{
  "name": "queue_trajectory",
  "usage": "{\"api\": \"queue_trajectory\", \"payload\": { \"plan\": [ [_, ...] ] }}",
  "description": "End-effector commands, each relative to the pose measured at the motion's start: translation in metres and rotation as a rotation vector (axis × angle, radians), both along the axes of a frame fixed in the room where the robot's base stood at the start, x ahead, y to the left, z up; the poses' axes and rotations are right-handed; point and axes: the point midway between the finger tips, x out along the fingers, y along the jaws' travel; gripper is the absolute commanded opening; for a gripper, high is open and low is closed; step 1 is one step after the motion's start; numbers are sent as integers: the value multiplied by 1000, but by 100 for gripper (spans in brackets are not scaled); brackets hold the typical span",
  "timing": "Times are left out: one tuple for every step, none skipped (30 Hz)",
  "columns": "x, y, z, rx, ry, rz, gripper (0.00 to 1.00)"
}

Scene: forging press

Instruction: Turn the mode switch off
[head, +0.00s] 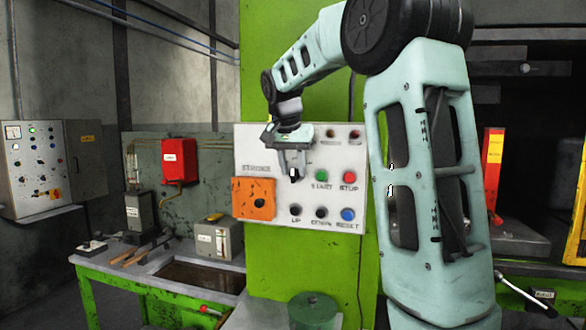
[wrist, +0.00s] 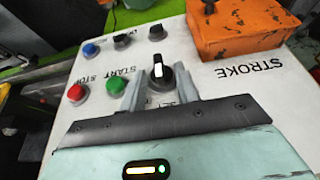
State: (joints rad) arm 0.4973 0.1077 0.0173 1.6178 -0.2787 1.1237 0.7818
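The mode switch is a black rotary knob with a white pointer line (wrist: 158,72) on a white control panel. In the wrist view the panel appears upside down, and the pointer line runs nearly straight up and down in the picture. My gripper (wrist: 159,84) is open, with one grey finger on each side of the knob and gaps visible between. In the head view my gripper (head: 293,166) is in front of the panel, and the knob (head: 294,174) shows between its fingertips. The label by the knob is mostly hidden by my gripper.
The panel (head: 270,145) also carries a green START button (head: 322,175), a red STOP button (head: 350,177), a blue RESET button (head: 348,214), black UP and DOWN knobs and an orange STROKE box (head: 254,198). A green workbench (head: 120,284) stands left.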

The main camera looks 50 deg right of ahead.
Motion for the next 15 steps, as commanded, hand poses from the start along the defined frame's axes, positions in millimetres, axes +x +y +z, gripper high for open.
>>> {"api": "queue_trajectory", "payload": {
  "plan": [
    [0, -2, -4, 1, 2, -1, 32],
    [0, -3, -7, 1, 2, -1, 32],
    [1, -4, -9, 1, 1, -1, 32],
    [1, -4, -11, 1, 1, -1, 32],
    [2, -5, -12, 1, 1, -1, 32],
    [2, -5, -13, 1, 1, -1, 32],
    [2, -5, -14, 1, 1, 0, 32],
    [2, -5, -14, 1, 1, 0, 32],
    [2, -5, -14, 1, 0, 0, 32],
    [2, -5, -14, 1, 0, 0, 32],
    [2, -5, -14, 1, 0, 0, 32],
    [2, -5, -14, 1, 0, 0, 32],
    [2, -5, -14, 1, 0, 0, 32],
    [2, -5, -14, 1, 0, 0, 32],
    [2, -5, -14, 1, 0, 0, 23]
  ]
}}
